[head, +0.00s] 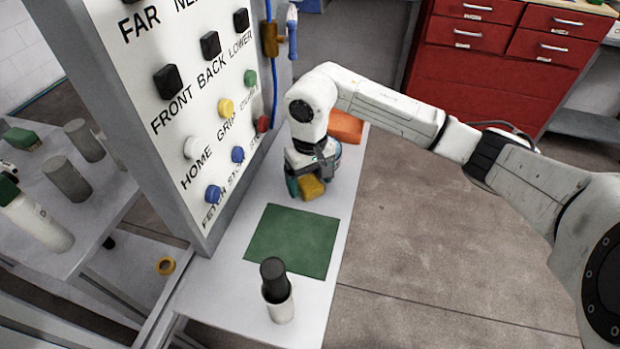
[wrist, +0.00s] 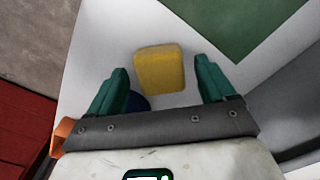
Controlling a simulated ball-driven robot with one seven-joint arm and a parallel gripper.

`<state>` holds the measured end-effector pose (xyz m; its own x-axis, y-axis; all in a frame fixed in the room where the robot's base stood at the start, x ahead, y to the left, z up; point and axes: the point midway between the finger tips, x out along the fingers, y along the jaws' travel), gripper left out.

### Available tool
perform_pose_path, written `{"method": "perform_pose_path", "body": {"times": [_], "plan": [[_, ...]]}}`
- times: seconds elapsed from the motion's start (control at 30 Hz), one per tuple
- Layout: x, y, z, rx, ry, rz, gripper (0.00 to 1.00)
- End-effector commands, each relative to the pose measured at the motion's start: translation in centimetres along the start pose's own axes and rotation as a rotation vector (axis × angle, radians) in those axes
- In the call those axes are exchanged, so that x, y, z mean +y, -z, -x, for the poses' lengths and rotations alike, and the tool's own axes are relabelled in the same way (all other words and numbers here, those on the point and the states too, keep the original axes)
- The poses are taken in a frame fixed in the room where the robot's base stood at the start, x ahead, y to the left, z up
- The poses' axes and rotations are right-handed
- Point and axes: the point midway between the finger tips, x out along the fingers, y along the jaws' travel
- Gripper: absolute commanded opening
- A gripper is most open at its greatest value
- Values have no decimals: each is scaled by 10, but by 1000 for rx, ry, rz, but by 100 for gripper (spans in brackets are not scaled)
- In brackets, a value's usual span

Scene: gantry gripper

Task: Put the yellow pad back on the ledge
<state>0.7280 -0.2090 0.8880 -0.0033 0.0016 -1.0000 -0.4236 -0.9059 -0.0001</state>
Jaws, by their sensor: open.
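The yellow pad (head: 312,187) is a small block at my gripper, over the white ledge (head: 210,290) beside the control panel. My gripper (head: 305,184) has teal fingers and points down at it. In the wrist view the pad (wrist: 160,70) sits between and slightly beyond the spread fingertips (wrist: 160,78), with a gap on each side. The jaws are open and not closed on the pad. The pad appears to rest on the ledge's pale surface, near the green mat (head: 292,241); its underside is hidden.
An orange block (head: 346,126) lies behind my gripper, with a dark blue round thing (wrist: 137,102) partly hidden near the fingers. A black-and-white cylinder (head: 278,300) stands at the ledge's near end. The lettered panel (head: 185,110) rises on the left. Open floor lies right.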

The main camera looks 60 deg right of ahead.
Motion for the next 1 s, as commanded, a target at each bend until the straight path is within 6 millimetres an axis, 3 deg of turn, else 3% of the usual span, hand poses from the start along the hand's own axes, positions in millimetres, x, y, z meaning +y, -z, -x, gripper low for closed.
{"method": "perform_pose_path", "body": {"times": [0.27, 0.7, 1.0], "plan": [[0, 0, 7, 1, -1, 1, 83], [1, 1, 88, 3, -4, 1, 83], [0, 0, 120, 1, -1, 1, 83]]}}
